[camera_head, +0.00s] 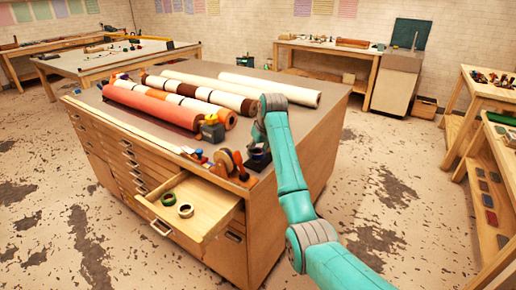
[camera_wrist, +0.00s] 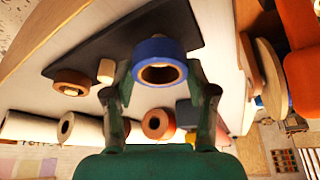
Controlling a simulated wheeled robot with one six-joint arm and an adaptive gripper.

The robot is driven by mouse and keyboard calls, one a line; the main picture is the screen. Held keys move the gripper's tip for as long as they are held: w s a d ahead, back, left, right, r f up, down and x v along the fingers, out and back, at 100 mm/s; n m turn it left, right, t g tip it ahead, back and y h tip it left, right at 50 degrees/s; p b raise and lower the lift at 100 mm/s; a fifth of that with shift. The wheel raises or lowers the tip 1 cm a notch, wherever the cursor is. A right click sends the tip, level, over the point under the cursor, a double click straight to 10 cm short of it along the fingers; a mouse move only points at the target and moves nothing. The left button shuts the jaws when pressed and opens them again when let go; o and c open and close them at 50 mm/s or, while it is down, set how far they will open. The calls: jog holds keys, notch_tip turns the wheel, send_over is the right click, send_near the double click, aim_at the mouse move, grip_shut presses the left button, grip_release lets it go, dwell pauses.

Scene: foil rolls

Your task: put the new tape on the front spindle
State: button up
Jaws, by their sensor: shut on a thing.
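My gripper (camera_wrist: 160,105) is shut on a blue tape roll (camera_wrist: 160,52), with one finger on each side of it. The roll's hollow core faces the wrist camera. In the head view, the blue roll (camera_head: 259,152) shows at the end of my arm, low over the near right part of the cabinet top. A dark flat plate (camera_wrist: 125,40) lies beside and behind the roll in the wrist view. A pale peg (camera_wrist: 105,71) and a brown roll (camera_wrist: 71,83) show at its edge. I cannot tell whether the held roll touches the plate or a spindle.
Long foil rolls (camera_head: 150,103) lie across the cabinet top (camera_head: 325,103). A wooden disc (camera_head: 225,163) stands left of my gripper. An open drawer (camera_head: 205,220) below holds a green ring (camera_head: 168,199) and a dark ring (camera_head: 185,211).

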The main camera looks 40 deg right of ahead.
jog(key=shift+f, duration=0.2)
dwell(0.5)
jog(key=shift+f, duration=0.55)
jog(key=shift+f, duration=0.45)
dwell(0.6)
jog(key=o, duration=1.2)
jog(key=shift+r, duration=0.15)
jog(key=shift+r, duration=4.9)
